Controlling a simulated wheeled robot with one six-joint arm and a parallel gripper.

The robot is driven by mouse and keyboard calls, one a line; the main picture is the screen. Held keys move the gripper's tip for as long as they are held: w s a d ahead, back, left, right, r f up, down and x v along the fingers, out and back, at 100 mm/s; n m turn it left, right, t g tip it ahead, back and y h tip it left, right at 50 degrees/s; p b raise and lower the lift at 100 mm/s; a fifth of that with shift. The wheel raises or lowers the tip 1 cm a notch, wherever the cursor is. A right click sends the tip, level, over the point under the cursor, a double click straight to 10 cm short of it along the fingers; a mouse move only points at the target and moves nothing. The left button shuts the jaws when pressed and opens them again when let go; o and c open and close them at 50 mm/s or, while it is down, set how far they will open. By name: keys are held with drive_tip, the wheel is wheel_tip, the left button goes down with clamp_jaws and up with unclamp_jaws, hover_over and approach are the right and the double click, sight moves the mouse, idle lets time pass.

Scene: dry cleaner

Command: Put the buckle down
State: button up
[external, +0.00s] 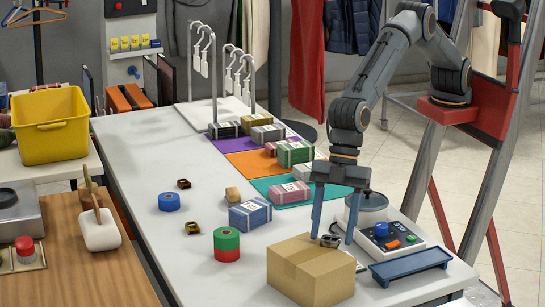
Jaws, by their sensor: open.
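A small dark buckle (330,241) is at the back right part of the top of a cardboard box (300,274). My gripper (332,238) points straight down over that end of the box. Its two blue fingers are open, one on each side of the buckle, with a gap visible at least on the right. Whether the buckle rests fully on the box is hard to tell. Two other dark buckles lie on the white table, one by the blue tape roll (184,183) and one nearer the front (192,227).
A scale-like device (390,238) and a blue tray (410,265) stand right of the box. A green and red roll (227,244) and a blue folded bundle (250,214) are to its left. Colored mats with bundles lie behind. The white table's front left is clear.

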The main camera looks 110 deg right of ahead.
drive_tip(key=b+v, duration=0.3)
drive_tip(key=v, duration=0.9)
drive_tip(key=shift+r, duration=0.15)
drive_tip(key=s+d+f+m+g+h, duration=0.1)
drive_tip(key=s+d+f+m, duration=0.2)
drive_tip(key=d, duration=1)
drive_tip(key=s+d+f+m+h, duration=0.1)
drive_tip(key=s+d+f, duration=0.3)
drive_tip(key=d, duration=0.8)
drive_tip(key=s+d+f+m+g, duration=0.1)
drive_tip(key=s+d+f+m, duration=0.1)
drive_tip(key=s+d, duration=0.7)
drive_tip(key=s+d+f+m+h, duration=0.1)
drive_tip(key=s+d+f+m, duration=0.2)
drive_tip(key=s+d, duration=0.7)
drive_tip(key=s+f, duration=0.1)
drive_tip(key=s, duration=0.6)
drive_tip(key=shift+s+f+g, duration=0.2)
drive_tip(key=shift+f+g, duration=0.05)
drive_tip(key=shift+g, duration=0.15)
drive_tip(key=shift+o, duration=0.5)
drive_tip(key=shift+w+d, duration=0.1)
